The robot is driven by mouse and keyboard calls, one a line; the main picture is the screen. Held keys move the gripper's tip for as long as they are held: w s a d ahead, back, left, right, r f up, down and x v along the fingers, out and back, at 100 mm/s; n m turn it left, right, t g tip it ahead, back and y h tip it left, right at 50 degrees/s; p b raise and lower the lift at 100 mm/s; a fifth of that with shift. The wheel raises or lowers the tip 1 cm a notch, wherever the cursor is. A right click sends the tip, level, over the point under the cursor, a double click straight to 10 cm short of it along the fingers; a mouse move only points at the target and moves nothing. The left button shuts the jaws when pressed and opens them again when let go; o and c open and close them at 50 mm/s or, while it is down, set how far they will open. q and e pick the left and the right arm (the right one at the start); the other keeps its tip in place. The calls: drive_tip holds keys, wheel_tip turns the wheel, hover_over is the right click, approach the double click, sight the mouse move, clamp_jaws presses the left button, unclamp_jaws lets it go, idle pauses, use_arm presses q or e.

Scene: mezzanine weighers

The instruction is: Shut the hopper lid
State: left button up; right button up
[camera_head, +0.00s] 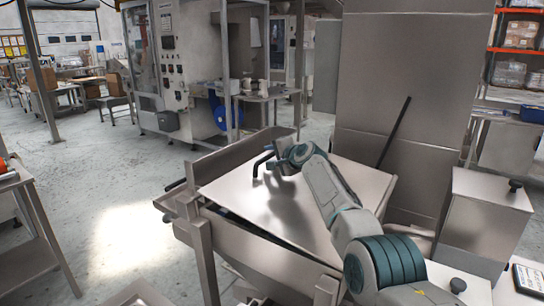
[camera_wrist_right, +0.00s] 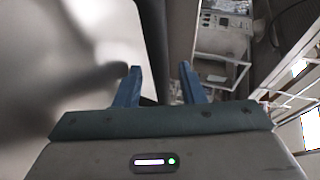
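The hopper lid (camera_head: 270,205) is a flat grey steel plate over the hopper (camera_head: 255,245) in the head view. A dark gap shows under its near edge, so it looks slightly raised there. A black bent handle (camera_head: 257,167) stands on the lid's far left part. My right gripper (camera_head: 272,158) is at the handle, its arm reaching across the lid from the lower right. In the right wrist view, the blue fingers (camera_wrist_right: 160,85) are apart, with a dark strip between them; I cannot tell whether it is the handle. My left gripper is not in view.
A tall steel column (camera_head: 405,85) with a slanted black rod (camera_head: 395,132) stands behind the hopper. A steel box with a black knob (camera_head: 488,205) is at the right. A side table (camera_head: 20,200) stands at the left, with open floor between it and the hopper.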

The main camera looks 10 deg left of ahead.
drive_tip(key=shift+a, duration=0.1)
drive_tip(key=shift+s+r, duration=0.15)
drive_tip(key=shift+p+v, duration=0.6)
drive_tip(key=shift+v, duration=0.45)
drive_tip(key=shift+s+d, duration=0.25)
drive_tip(key=shift+d, duration=0.1)
drive_tip(key=b+v, duration=0.1)
drive_tip(key=v, duration=0.5)
drive_tip(key=shift+s+d+r+b, duration=0.1)
drive_tip(key=shift+s+d+b, duration=0.05)
drive_tip(key=shift+d+b, duration=0.25)
drive_tip(key=shift+s+d+r, duration=0.15)
drive_tip(key=shift+s+d, duration=0.15)
drive_tip(key=shift+s, duration=0.05)
